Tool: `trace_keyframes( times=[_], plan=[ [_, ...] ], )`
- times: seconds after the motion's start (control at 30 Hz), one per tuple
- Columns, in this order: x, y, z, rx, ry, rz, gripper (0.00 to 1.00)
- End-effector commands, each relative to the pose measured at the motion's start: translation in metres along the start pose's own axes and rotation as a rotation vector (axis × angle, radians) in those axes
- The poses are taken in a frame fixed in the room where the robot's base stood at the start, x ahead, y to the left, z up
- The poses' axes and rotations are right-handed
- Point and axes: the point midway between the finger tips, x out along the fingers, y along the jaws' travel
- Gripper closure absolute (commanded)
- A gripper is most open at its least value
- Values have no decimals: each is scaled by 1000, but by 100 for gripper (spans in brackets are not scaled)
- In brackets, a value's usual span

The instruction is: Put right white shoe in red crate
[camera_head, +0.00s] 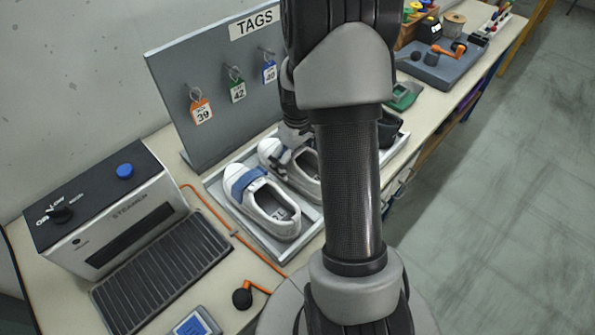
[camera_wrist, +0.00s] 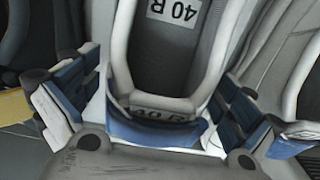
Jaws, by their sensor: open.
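In the head view, a white shoe with a blue strap (camera_head: 262,205) lies in a grey tray (camera_head: 292,252). A second white shoe (camera_head: 268,148) lies beside it, partly hidden by my arm and gripper. No red crate shows in either view.
A steamer box (camera_head: 110,215) and a black ribbed mat (camera_head: 160,275) stand at the left. The grey tag board (camera_head: 215,130) rises behind the tray. A grey tool tray (camera_head: 445,65) lies farther along the bench. Open floor (camera_head: 495,190) is at the right.

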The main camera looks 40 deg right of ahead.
Motion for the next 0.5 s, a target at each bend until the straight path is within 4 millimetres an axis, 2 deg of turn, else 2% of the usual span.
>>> trace_keyframes(
  times=[0.2, 0.5],
  plan=[
    [-1, 0, 0, 0, 1, 1, 1],
    [-1, 0, 0, 0, 1, 0, 21]
  ],
)
